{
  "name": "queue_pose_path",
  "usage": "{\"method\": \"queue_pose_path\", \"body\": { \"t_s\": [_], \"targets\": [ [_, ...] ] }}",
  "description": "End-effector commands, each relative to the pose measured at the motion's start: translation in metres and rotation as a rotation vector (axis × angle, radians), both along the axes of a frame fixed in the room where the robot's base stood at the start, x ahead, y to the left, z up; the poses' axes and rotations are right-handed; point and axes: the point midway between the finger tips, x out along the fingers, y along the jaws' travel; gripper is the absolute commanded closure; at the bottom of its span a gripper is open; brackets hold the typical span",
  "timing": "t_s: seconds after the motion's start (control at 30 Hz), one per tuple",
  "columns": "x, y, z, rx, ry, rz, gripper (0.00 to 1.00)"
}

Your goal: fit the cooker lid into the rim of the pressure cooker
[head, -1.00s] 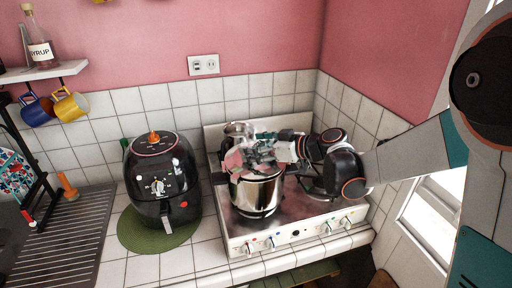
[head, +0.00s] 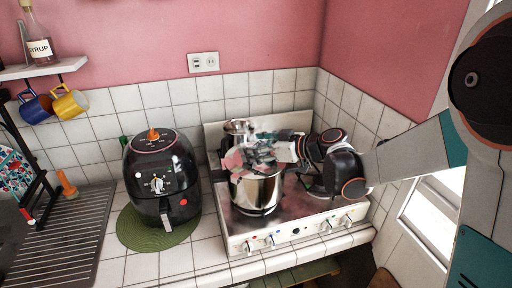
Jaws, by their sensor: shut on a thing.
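The pressure cooker (head: 256,194), a shiny steel pot with a dark side handle at its left, stands on the stove at the front left. My gripper (head: 250,158) reaches in from the right and is over the top of the pot. It is shut on the cooker lid (head: 238,172), a steel disc of which only small parts show at the pot's mouth. The gripper hides most of the lid and the rim. I cannot tell whether the lid sits inside the rim or just above it.
The white stove (head: 290,237) has knobs along its front. Another steel pot (head: 238,130) stands behind the cooker. A black air fryer (head: 162,178) stands on a green mat (head: 133,232) close to the left. A drain rack (head: 70,235) lies farther left.

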Motion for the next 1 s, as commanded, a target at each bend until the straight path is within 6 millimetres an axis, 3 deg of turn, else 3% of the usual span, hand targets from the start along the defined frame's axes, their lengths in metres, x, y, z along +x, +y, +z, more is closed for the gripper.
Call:
{"method": "queue_pose_path", "body": {
  "t_s": [0.23,0.27,0.33,0.37,0.77,1.0],
  "targets": [
    [0.0,0.0,-0.003,0.001,-0.001,0.0,0.72],
    [0.0,0.0,-0.003,0.001,-0.001,0.0,0.3],
    [0.0,0.0,-0.002,0.001,-0.001,0.0,0.14],
    [0.0,0.0,-0.002,0.001,-0.001,0.0,0.11],
    [-0.001,-0.001,-0.002,0.0,0.0,0.0,0.11],
    [-0.015,-0.024,0.008,0.0,0.0,-0.004,0.11]
  ]
}}
